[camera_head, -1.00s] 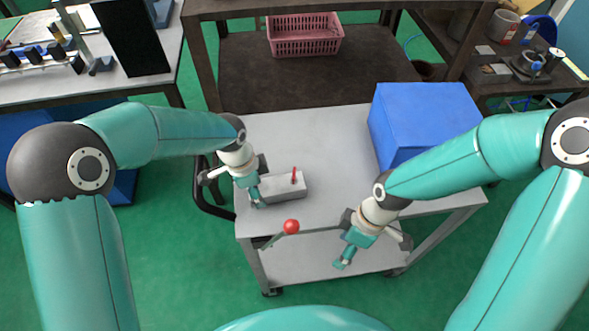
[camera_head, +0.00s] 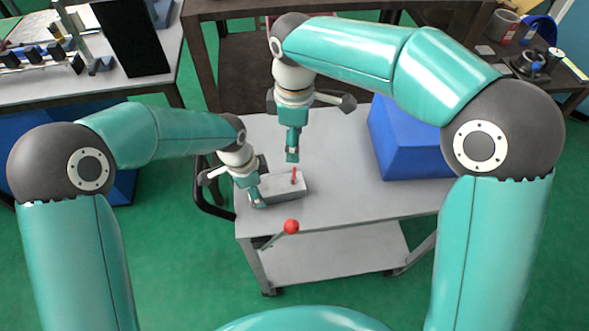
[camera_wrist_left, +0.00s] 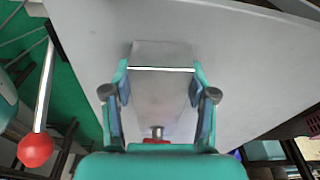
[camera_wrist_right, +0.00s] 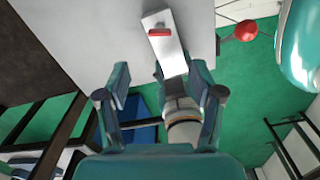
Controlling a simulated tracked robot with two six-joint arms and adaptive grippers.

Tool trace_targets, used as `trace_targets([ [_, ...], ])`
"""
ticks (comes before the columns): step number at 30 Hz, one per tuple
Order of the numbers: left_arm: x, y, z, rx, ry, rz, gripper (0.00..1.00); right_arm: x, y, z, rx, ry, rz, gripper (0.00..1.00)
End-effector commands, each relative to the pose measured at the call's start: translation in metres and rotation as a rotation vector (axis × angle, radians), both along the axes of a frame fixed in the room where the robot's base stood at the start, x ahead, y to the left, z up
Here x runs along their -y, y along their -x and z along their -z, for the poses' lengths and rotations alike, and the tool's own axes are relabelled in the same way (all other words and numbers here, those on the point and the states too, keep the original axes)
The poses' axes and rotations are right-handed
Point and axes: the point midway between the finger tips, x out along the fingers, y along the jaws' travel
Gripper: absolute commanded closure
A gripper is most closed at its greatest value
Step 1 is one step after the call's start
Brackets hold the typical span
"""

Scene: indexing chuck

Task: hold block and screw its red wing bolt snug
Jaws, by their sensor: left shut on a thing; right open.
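The grey block (camera_head: 284,188) lies on the grey cart top near its front left. The red wing bolt (camera_head: 293,176) stands up from the block's top, toward the right end. My left gripper (camera_head: 257,197) is shut on the block's left end; the left wrist view shows its fingers on both sides of the block (camera_wrist_left: 162,88). My right gripper (camera_head: 292,156) is open and empty, pointing down above the cart, a little behind the bolt in the head view. In the right wrist view the red wing (camera_wrist_right: 159,32) shows beyond the open fingers (camera_wrist_right: 158,85), apart from them.
A blue box (camera_head: 405,150) stands on the cart's right side. A red ball-topped lever (camera_head: 291,227) sticks out at the cart's front edge. The cart top (camera_head: 345,190) is clear between block and box. A pink basket stands behind, largely hidden by my right arm.

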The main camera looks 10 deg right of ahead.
Motion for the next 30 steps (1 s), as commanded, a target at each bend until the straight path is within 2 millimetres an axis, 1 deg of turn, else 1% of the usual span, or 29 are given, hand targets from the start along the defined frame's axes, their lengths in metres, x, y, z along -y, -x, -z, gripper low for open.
trace_targets([
  [2, -0.001, 0.0, 0.002, -0.002, -0.001, 0.001, 0.76, -0.001, -0.001, 0.002, 0.0, 0.004, 0.0, 0.33],
  [5, -0.001, 0.0, 0.002, -0.002, -0.001, 0.001, 0.76, -0.001, -0.001, 0.012, -0.001, 0.005, 0.001, 0.33],
  [8, -0.001, 0.0, 0.001, -0.002, -0.001, 0.0, 0.76, -0.001, 0.0, 0.028, -0.002, 0.006, 0.0, 0.33],
  [15, -0.001, 0.0, 0.001, -0.001, -0.001, 0.0, 0.76, -0.001, 0.0, 0.074, -0.003, 0.004, 0.001, 0.33],
  [21, -0.001, 0.0, 0.001, -0.001, -0.001, 0.0, 0.76, -0.001, 0.0, 0.103, -0.002, 0.004, 0.0, 0.33],
  [25, -0.001, 0.0, 0.001, -0.001, -0.001, 0.0, 0.76, -0.001, -0.001, 0.113, 0.001, 0.002, 0.0, 0.33],
  [30, -0.001, 0.0, 0.001, -0.001, -0.001, 0.0, 0.76, -0.001, -0.001, 0.117, 0.002, 0.001, 0.001, 0.33],
])
